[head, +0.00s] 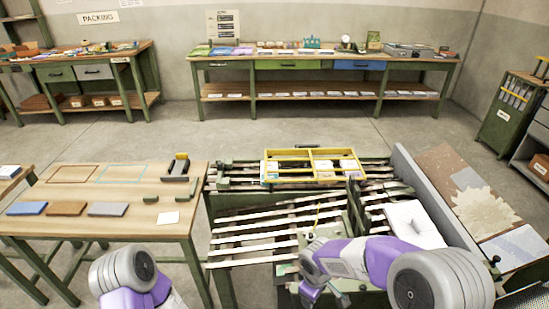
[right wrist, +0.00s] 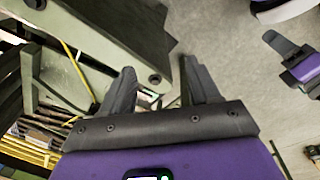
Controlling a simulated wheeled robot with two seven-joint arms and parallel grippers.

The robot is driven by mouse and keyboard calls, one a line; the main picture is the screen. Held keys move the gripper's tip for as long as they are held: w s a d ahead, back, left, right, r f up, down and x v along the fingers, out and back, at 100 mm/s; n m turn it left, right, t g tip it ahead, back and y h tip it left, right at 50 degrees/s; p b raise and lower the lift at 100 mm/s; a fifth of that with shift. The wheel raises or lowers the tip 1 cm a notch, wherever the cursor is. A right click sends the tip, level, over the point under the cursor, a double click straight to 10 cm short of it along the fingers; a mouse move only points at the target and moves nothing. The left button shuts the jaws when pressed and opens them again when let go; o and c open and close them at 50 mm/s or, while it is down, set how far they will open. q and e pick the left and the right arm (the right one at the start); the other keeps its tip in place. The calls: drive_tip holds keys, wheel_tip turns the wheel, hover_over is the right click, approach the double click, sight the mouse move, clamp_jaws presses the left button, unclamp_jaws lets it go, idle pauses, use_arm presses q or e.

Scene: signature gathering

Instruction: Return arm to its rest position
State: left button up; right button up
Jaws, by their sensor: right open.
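My right arm (head: 355,258) reaches in from the lower right in the head view, over the front of the slatted bench. Its purple-and-grey gripper hangs low at the bench's front edge, and its fingers are hard to make out there. In the right wrist view the right gripper (right wrist: 158,84) has its two dark fingers spread apart with nothing between them. A green-grey frame beam lies close beyond the fingers. Of my left arm, only a grey-and-purple link (head: 130,275) shows at the lower left; its gripper is outside the head view.
The slatted bench (head: 250,239) bears a yellow divided tray (head: 313,152) and a white cushion-like piece (head: 412,222). A wooden table (head: 130,190) with several flat blocks stands to the left. A grey panel (head: 432,205) borders the bench's right side. Open floor lies behind.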

use_arm(q)
drive_tip(key=shift+w+r+p, duration=0.3)
drive_tip(key=shift+r+p, duration=0.25)
drive_tip(key=shift+r, duration=0.05)
drive_tip(key=shift+w+r+p, duration=0.25)
drive_tip(key=shift+r+p, duration=0.3)
use_arm(e)
drive_tip(key=s+a+f+m+y, duration=0.1)
drive_tip(key=s+f+m+y, duration=0.4)
drive_tip(key=s+f+m, duration=0.7)
wheel_tip(320, 180, down, 5)
drive_tip(key=shift+s+a+f+m, duration=0.1)
drive_tip(key=shift+s+a+m, duration=0.25)
drive_tip(key=shift+s, duration=0.5)
